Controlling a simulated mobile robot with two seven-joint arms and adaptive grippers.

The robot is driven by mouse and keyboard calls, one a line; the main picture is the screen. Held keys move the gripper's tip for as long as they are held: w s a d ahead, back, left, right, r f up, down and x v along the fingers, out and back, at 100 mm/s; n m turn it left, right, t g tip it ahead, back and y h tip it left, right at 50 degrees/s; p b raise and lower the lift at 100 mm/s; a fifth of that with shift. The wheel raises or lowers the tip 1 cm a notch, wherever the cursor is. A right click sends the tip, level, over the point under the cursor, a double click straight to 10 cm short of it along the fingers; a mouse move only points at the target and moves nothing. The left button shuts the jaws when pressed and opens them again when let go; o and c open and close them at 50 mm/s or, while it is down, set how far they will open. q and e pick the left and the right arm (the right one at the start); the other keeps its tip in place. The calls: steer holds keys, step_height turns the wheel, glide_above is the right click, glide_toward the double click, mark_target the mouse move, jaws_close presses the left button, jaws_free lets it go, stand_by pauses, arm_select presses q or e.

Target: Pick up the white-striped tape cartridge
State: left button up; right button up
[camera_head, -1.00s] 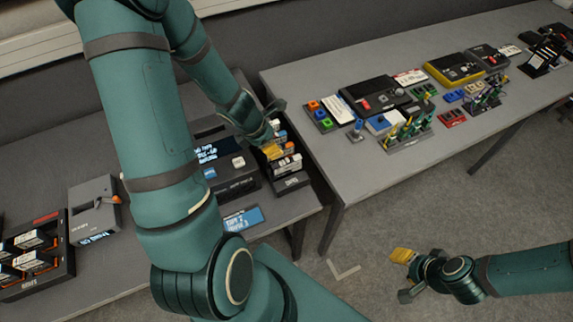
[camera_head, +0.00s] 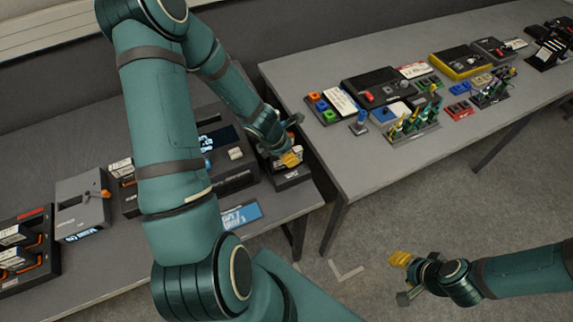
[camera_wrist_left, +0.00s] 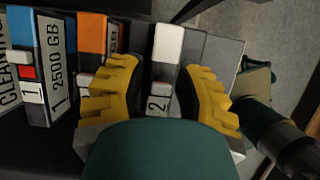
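The white-striped tape cartridge (camera_wrist_left: 166,55) stands in a row in the left wrist view, with a white top band and a "2" on its side. My left gripper (camera_wrist_left: 158,95) is open, its yellow fingers on either side of this cartridge. A gap shows at the left finger; contact on the right is unclear. To the left stand an orange-striped cartridge (camera_wrist_left: 92,38) and a blue-striped one (camera_wrist_left: 28,50) labelled "2500 GB". In the head view my left gripper (camera_head: 290,157) covers most of the row. My right gripper (camera_head: 404,277) is open and empty over the floor.
The black holder (camera_head: 291,180) sits near the right edge of the left table, beside a dark device with a screen (camera_head: 218,142). A grey lever box (camera_head: 80,207) stands further left. A gap separates the right table (camera_head: 340,160), which carries several devices.

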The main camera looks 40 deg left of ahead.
arm_select(q)
steer(key=shift+w+d+f, duration=0.1)
steer(key=shift+f, duration=0.25)
steer(key=shift+o, duration=0.2)
jaws_close()
steer(key=shift+r, duration=0.1)
